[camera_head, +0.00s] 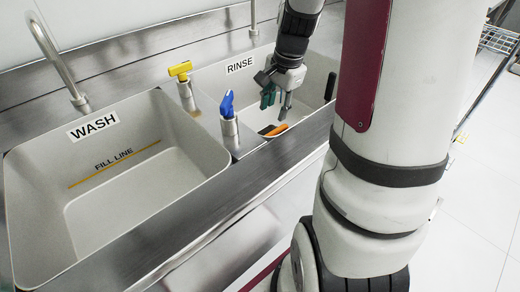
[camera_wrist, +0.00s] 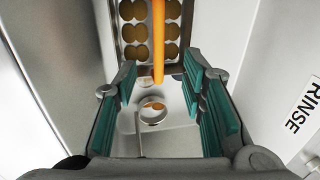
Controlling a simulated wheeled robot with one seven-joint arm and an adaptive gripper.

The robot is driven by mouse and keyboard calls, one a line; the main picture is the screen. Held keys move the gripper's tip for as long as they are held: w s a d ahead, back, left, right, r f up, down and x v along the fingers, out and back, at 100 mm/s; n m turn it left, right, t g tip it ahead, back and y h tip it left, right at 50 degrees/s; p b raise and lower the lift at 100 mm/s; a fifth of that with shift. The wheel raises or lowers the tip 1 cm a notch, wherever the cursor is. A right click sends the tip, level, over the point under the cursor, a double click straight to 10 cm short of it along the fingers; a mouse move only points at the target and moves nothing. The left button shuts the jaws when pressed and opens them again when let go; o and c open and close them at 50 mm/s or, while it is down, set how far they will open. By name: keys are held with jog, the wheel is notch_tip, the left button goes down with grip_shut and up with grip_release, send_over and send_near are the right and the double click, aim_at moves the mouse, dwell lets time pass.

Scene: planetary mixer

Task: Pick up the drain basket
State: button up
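The drain basket (camera_wrist: 128,32) appears at the top of the wrist view as a grey metal piece with round holes and an orange handle (camera_wrist: 158,45). The handle reaches down between the fingertips in that view; I cannot tell whether it touches them. In the head view an orange piece (camera_head: 275,131) with a dark end lies low in the RINSE basin, and the rest of the basket is hidden. My gripper (camera_head: 276,102) points down into that basin, above the orange piece. Its teal-padded fingers (camera_wrist: 160,92) are spread apart and hold nothing.
A round drain opening (camera_wrist: 153,112) is in the basin floor. The RINSE basin walls (camera_head: 215,80) surround my gripper. A yellow valve handle (camera_head: 180,69) and a blue one (camera_head: 227,104) stand on the divider. The WASH basin (camera_head: 130,195) is empty.

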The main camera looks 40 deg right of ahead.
aim_at(268, 135)
jog(key=f+b, duration=0.1)
jog(key=f, duration=0.3)
jog(key=w+f+b, duration=0.1)
jog(key=f, duration=0.3)
jog(key=w+f+b, duration=0.1)
jog(key=f+b, duration=0.1)
jog(key=f, duration=0.3)
jog(key=shift+w+a, duration=0.15)
jog(key=shift+w, duration=0.05)
jog(key=shift+r, duration=0.1)
grip_shut()
